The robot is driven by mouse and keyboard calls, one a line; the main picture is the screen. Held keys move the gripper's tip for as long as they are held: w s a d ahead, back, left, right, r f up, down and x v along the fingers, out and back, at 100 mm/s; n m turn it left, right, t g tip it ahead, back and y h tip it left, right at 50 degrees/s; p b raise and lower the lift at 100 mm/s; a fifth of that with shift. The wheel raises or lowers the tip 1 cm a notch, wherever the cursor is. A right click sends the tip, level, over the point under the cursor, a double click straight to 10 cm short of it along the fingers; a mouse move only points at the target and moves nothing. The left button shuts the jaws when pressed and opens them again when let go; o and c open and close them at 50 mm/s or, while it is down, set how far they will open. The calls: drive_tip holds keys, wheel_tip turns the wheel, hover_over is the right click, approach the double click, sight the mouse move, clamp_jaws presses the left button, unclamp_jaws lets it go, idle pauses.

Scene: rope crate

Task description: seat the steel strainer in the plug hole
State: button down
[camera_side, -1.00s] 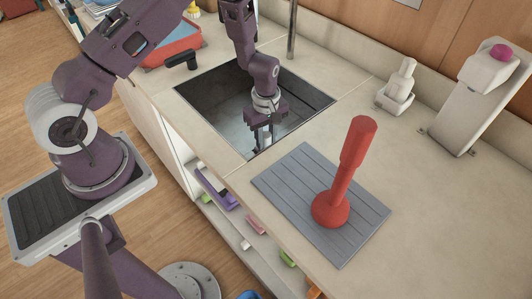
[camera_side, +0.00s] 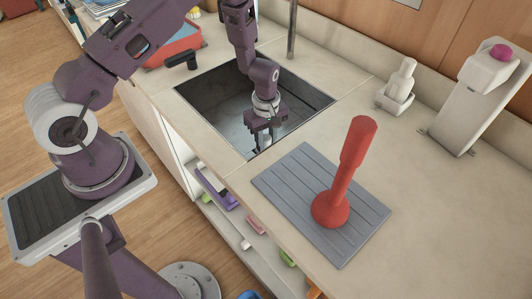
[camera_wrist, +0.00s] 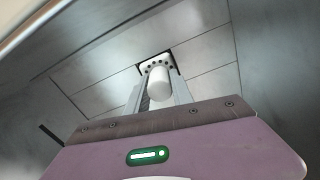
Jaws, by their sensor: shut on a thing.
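My gripper (camera_side: 264,141) is down inside the sink (camera_side: 207,101), near its front edge in the side view. In the wrist view my gripper (camera_wrist: 158,94) is shut on the strainer's pale upright knob (camera_wrist: 159,86). The side view hides the strainer behind the fingers.
The sink walls stand close around my wrist. A red plunger (camera_side: 345,175) stands on a grey ribbed mat (camera_side: 290,185) right of the sink. A tap (camera_side: 292,35) rises behind.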

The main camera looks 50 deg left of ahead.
sight(266, 137)
drive_tip(key=shift+f, duration=0.15)
drive_tip(key=c, duration=1)
unclamp_jaws()
drive_tip(key=shift+c, duration=0.2)
wheel_tip(266, 137, up, 7)
drive_tip(key=shift+r, duration=0.1)
